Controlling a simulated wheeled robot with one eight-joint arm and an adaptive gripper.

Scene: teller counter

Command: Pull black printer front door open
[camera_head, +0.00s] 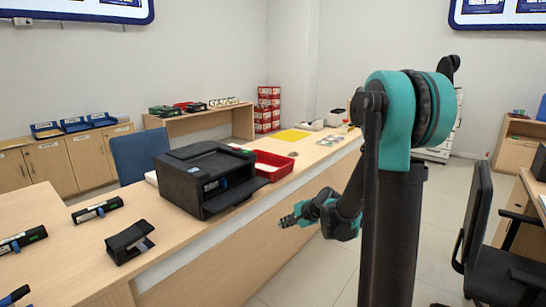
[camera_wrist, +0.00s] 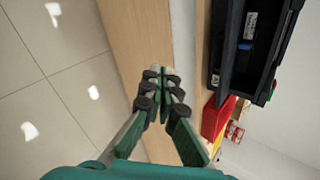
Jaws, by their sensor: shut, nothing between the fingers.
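The black printer (camera_head: 190,168) stands on the wooden counter, left of centre in the head view. Its front faces the counter's customer-side edge. A dark panel (camera_head: 235,197) juts out along its lower front; I cannot tell how far the door stands open. In the wrist view the printer (camera_wrist: 270,40) is at the upper right, sideways. My gripper (camera_head: 284,222) is to the right of the printer, out past the counter edge and apart from it. In the wrist view my gripper (camera_wrist: 162,74) has its fingers together, empty, with the counter front beyond them.
A red tray (camera_head: 272,166) sits just beyond the printer, also in the wrist view (camera_wrist: 216,118). A black stand (camera_head: 129,242) and a dark device (camera_head: 97,210) are on the nearer counter. A black chair (camera_head: 480,230) is at the right. Floor before the counter is clear.

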